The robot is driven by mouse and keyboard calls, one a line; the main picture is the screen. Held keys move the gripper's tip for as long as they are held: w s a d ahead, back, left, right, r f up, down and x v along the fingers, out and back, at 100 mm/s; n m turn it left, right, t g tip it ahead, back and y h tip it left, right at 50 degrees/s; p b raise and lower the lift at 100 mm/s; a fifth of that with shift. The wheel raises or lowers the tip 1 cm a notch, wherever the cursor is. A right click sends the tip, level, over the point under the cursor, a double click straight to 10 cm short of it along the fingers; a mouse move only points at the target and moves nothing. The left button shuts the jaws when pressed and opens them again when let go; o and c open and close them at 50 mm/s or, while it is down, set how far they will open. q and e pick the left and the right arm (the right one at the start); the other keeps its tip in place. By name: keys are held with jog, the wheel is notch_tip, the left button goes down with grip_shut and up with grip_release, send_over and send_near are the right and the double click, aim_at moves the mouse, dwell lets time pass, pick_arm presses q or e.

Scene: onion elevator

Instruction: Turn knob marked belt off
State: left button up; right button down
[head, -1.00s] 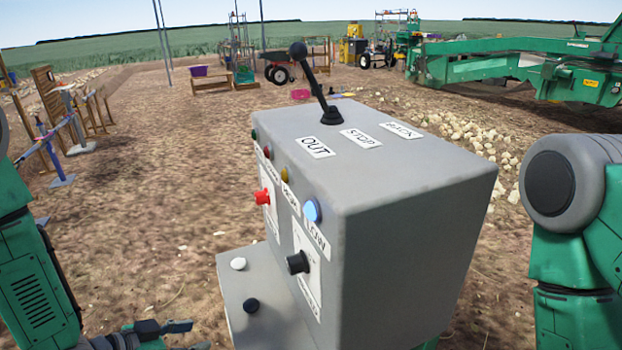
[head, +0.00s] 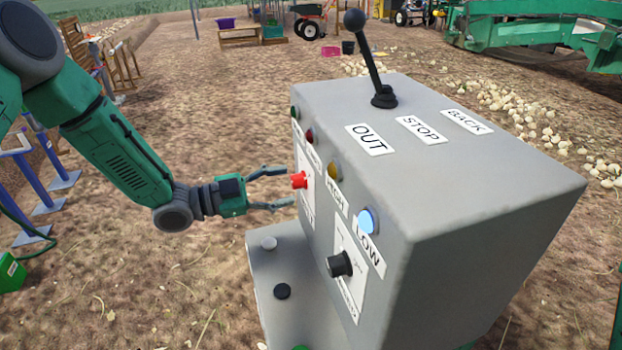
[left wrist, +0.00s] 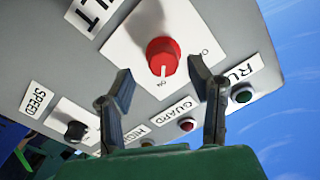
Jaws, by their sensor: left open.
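The red knob (head: 299,180) is on the front panel of a grey control box (head: 470,250). In the left wrist view the red knob (left wrist: 163,55) sits on a white plate, and its white mark points at the word ON. A partly cut-off label ending in "LT" (left wrist: 92,12) is beside it. My left gripper (head: 288,187) is open and empty in front of the red knob. In the left wrist view its fingertips (left wrist: 160,75) are spread either side of the knob, with no clear contact. My right gripper is out of view.
A black knob (head: 340,264) sits lower on the panel, beside the SPEED label (left wrist: 37,99) in the wrist view. Indicator lamps, including a lit blue one (head: 368,220), line the panel. A lever (head: 370,60) rises from the top.

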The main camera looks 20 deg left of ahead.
aim_at(291, 182)
pick_arm(q)
jog(key=x, duration=0.4)
jog(key=shift+s+d+r, duration=0.1)
jog(key=shift+d+r, duration=0.05)
jog(key=shift+d, duration=0.2)
jog(key=shift+s+d+r, duration=0.1)
jog(key=shift+d, duration=0.1)
jog(key=shift+a, duration=0.3)
jog(key=c, duration=0.4)
jog(key=shift+a+f, duration=0.25)
jog(key=shift+a, duration=0.6)
grip_shut()
jog(key=shift+w+a+f, duration=0.1)
jog(key=shift+w+a, duration=0.05)
jog(key=shift+w, duration=0.1)
jog(key=shift+s+d, duration=0.15)
jog(key=shift+d, duration=0.25)
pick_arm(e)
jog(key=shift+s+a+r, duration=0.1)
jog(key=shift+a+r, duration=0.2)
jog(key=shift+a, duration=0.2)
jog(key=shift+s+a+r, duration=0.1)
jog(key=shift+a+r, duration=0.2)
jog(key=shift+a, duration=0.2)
